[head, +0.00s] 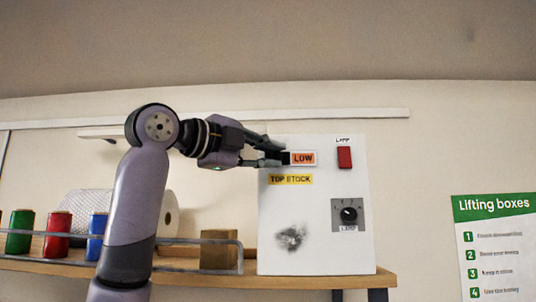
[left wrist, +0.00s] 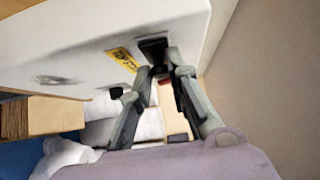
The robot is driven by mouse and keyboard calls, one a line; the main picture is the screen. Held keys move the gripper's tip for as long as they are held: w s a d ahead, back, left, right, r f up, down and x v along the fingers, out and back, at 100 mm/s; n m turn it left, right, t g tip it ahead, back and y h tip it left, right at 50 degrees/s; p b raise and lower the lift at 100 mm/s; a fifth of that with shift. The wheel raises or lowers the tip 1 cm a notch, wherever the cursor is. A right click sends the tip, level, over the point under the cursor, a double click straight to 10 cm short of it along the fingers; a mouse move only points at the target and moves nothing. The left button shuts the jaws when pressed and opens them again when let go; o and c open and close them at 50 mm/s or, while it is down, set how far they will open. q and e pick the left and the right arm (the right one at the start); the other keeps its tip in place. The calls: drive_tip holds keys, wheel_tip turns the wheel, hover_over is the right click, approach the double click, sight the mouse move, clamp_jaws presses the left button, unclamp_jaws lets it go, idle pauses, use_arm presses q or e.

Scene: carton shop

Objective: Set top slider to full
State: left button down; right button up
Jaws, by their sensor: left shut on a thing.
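A white control box (head: 315,235) stands on a wooden shelf, with a yellow TOP STOCK label (head: 290,179) on its front. Above that label is the top slider's dark part (head: 286,158), with an orange LOW sign (head: 303,158) just right of it. My left gripper (head: 277,155) reaches in from the left and is shut on the slider's handle, which its fingers mostly hide. The left wrist view shows the gripper (left wrist: 157,82) close to the box face, beside a black part (left wrist: 153,48) of the slider. My right gripper is not in view.
The box also carries a red LAMP switch (head: 344,157) and a dark rotary knob (head: 349,213). The wall is bare above.

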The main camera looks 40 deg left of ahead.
use_arm(q)
drive_tip(key=w+d, duration=0.2)
drive_tip(key=d, duration=0.1)
drive_tip(key=w+d, duration=0.1)
drive_tip(key=shift+d, duration=0.45)
drive_tip(key=shift+s, duration=0.1)
drive_tip(key=c, duration=1.9)
unclamp_jaws()
drive_tip(key=o, duration=0.4)
drive_tip(key=shift+w+d, duration=0.1)
drive_tip(key=shift+w, duration=0.1)
drive_tip(key=shift+s, duration=0.1)
